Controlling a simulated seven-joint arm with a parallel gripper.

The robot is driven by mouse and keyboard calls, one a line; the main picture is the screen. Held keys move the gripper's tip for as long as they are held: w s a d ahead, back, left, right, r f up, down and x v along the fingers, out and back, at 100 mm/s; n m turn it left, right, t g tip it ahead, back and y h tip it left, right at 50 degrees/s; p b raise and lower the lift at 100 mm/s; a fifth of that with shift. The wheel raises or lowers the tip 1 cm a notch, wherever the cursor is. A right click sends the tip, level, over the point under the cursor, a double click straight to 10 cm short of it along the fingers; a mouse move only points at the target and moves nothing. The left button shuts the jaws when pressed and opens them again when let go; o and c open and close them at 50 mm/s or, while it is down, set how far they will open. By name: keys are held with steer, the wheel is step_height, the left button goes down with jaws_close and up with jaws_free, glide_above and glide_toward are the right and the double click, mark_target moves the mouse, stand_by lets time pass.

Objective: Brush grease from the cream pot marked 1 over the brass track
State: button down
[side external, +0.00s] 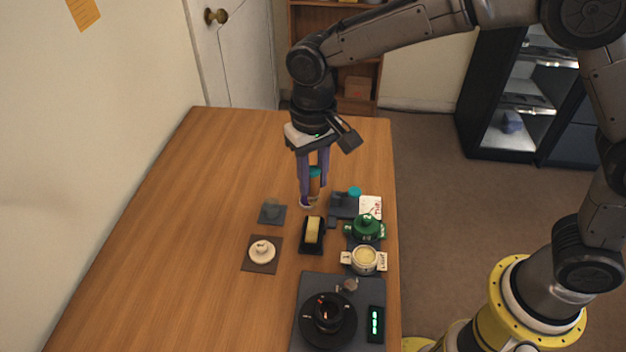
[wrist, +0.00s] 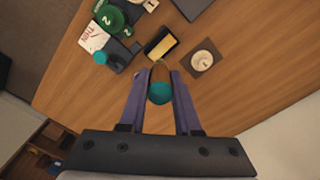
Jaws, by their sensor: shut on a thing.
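My gripper (side external: 312,198) is shut on a teal-ended brush (side external: 314,172) and holds it upright above the table. The brush's teal end (wrist: 159,93) shows between the purple fingers in the wrist view; its bristles are hard to make out. The cream pot marked 1 (side external: 363,260) stands open at the right, with pale yellow grease inside. Its cream lid (side external: 262,252) lies on a brown mat, apart from the pot. A black lens barrel (side external: 328,312) sits on a round base at the front; I cannot clearly make out a brass track on it.
A green pot marked 2 (side external: 366,230) stands lidded behind the cream pot. A grey stand (side external: 341,207) holds another teal-topped tool (side external: 354,191) beside a white card (side external: 371,206). A yellow block (side external: 313,230) sits in a black holder. The table's left side is clear.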

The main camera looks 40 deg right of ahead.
mark_target(313, 203)
steer(key=shift+f, duration=3.35)
steer(key=shift+s+a+f, duration=0.35)
steer(key=shift+f, duration=0.25)
steer(key=shift+s+a, duration=1.05)
steer(key=shift+w+d, duration=1.3)
steer(key=shift+w+d+r, duration=0.1)
steer(key=shift+w+r, duration=0.05)
steer(key=shift+r, duration=3.9)
